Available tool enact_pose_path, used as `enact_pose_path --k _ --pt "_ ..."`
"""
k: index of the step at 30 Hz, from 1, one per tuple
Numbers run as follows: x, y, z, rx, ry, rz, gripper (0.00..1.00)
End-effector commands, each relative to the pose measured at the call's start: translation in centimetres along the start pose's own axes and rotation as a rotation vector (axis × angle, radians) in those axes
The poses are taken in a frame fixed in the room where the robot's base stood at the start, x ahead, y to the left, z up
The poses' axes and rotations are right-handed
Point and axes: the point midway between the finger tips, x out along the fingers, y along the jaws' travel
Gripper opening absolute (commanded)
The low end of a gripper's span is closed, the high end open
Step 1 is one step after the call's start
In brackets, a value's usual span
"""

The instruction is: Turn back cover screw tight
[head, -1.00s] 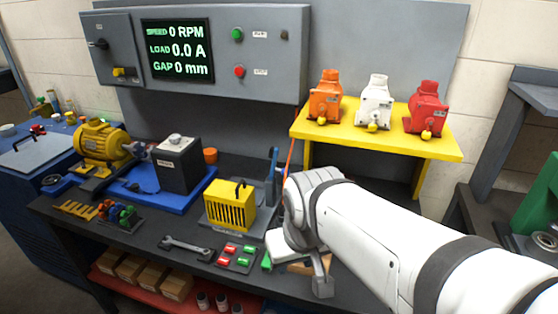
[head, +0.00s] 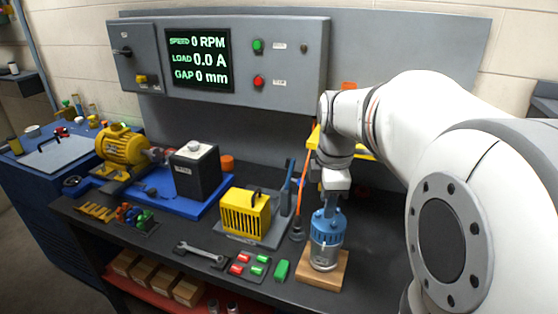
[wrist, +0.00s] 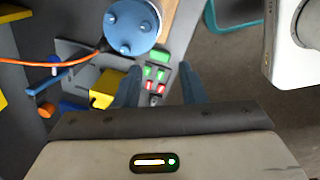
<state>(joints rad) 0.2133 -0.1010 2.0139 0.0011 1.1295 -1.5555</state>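A motor (head: 325,253) with a silver body and a blue back cover (head: 326,224) stands upright on a wooden block (head: 311,276) near the bench's front edge. In the wrist view the round blue cover (wrist: 132,27) shows at the top, left of centre, with several small screw heads (wrist: 124,49) on it. How tight the screws are cannot be told. My gripper (wrist: 160,70) is open, with nothing between its two blue-grey fingers. In the head view my wrist is just above the cover, and the fingertips are hard to make out there.
A yellow caged box (head: 244,213), a wrench (head: 200,251) and red and green blocks (head: 250,265) lie left of the motor. An orange cable (wrist: 45,63) runs to the cover's side in the wrist view. My arm hides most of the yellow shelf (head: 314,138).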

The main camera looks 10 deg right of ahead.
Motion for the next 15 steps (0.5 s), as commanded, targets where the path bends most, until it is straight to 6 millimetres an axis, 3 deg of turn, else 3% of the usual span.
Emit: enact_pose_path --k 6,10,15 --pt "0.2 5.0 2.7 -0.458 0.010 -0.062 0.37" --pt "0.4 6.7 3.9 -0.649 0.024 -0.083 0.37" --pt "0.7 7.7 4.6 -0.769 0.035 -0.095 0.37"
